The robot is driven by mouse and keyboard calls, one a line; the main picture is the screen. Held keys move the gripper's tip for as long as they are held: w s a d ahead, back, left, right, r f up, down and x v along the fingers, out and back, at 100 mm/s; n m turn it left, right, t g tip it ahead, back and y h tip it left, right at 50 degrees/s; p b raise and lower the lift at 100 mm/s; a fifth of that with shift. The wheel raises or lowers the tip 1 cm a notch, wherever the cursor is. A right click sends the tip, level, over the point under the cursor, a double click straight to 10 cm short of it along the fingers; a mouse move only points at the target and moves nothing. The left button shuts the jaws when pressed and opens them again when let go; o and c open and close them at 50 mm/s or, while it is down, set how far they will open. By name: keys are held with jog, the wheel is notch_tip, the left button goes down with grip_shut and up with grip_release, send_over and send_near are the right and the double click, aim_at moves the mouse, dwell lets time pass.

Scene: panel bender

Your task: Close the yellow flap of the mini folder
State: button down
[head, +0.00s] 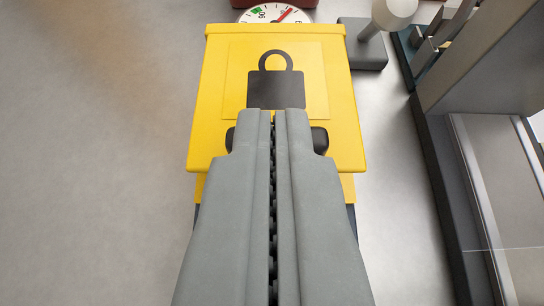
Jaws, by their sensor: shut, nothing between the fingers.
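The yellow flap (220,110) fills the upper middle of the head view. It carries a black padlock picture (275,90) on a square label. My gripper (274,114) reaches up from the bottom edge, its two grey fingers together and empty. Its tips overlap the lower part of the padlock picture. I cannot tell whether they touch the flap. A dark handle-like part (320,138) shows on both sides of the fingers near the flap's near edge. More yellow body (200,186) and a dark blue part show below that edge, mostly hidden by the fingers.
A round dial (262,14) with a red needle stands beyond the flap. A dark grey block (365,55) with a pale knob (394,12) is at upper right. A large grey machine (490,60) with a framed panel (500,190) lines the right side. The grey floor (90,150) at left is clear.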

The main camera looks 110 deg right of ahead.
jog(key=shift+a+f, duration=0.1)
jog(key=shift+f, duration=0.25)
dwell(0.3)
jog(key=shift+r, duration=0.15)
